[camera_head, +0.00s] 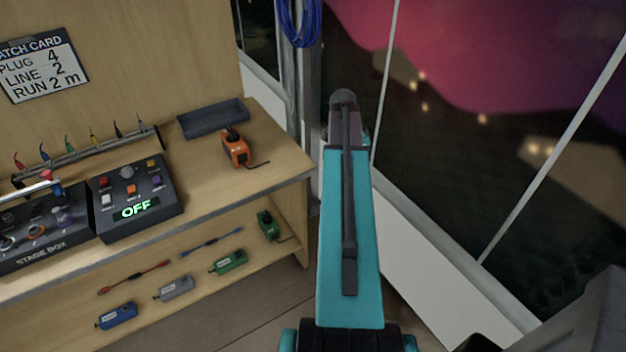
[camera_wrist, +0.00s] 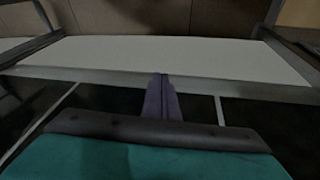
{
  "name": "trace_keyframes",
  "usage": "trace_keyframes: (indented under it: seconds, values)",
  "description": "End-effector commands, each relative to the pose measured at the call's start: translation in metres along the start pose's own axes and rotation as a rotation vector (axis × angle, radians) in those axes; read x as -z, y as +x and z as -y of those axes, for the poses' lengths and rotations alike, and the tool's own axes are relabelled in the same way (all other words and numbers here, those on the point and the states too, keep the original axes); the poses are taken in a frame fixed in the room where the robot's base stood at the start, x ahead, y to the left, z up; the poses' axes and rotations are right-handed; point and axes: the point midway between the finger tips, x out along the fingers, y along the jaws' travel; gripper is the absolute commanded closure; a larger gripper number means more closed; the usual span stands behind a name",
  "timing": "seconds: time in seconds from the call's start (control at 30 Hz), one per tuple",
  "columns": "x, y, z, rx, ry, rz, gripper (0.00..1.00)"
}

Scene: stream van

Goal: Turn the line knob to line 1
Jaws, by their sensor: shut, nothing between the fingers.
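A dark control box (camera_head: 168,204) sits on the wooden bench at the left, in the head view. Its lit display (camera_head: 135,209) reads OFF. A round grey knob (camera_head: 127,172) stands at the top middle of its panel, with several coloured buttons around it. Its label and pointer are too small to read, so I cannot tell whether it is the line knob or where it points. My gripper (camera_wrist: 162,98) shows in the wrist view, shut and empty, in front of a pale flat panel. The box and knob are not visible in the wrist view. My gripper is not distinguishable in the head view.
A stage box (camera_head: 42,257) stands left of the control box. A patch card (camera_head: 41,66) reads plug 4, line 2, run 2 m. An orange device (camera_head: 236,149) and a dark tray (camera_head: 213,118) sit farther right. The shelf (camera_head: 202,280) below holds several small devices and cables.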

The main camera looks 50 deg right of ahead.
Motion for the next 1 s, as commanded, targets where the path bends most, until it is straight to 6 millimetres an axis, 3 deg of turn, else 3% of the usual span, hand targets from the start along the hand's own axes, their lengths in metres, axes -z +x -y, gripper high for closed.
trace_keyframes:
  seconds: [0.03,0.2,0.4,0.77,0.93,1.0]
  values:
    - [0.028,-0.013,-0.006,0.003,0.069,-0.011,1.00]
    - [0.095,-0.045,-0.033,0.003,0.269,-0.043,1.00]
    - [0.139,-0.067,-0.057,0.002,0.409,-0.067,1.00]
    - [0.146,-0.071,-0.062,0.001,0.438,-0.071,1.00]
    - [0.146,-0.071,-0.062,0.001,0.437,-0.071,0.73]
    - [0.146,-0.071,-0.062,0.001,0.436,-0.071,0.69]
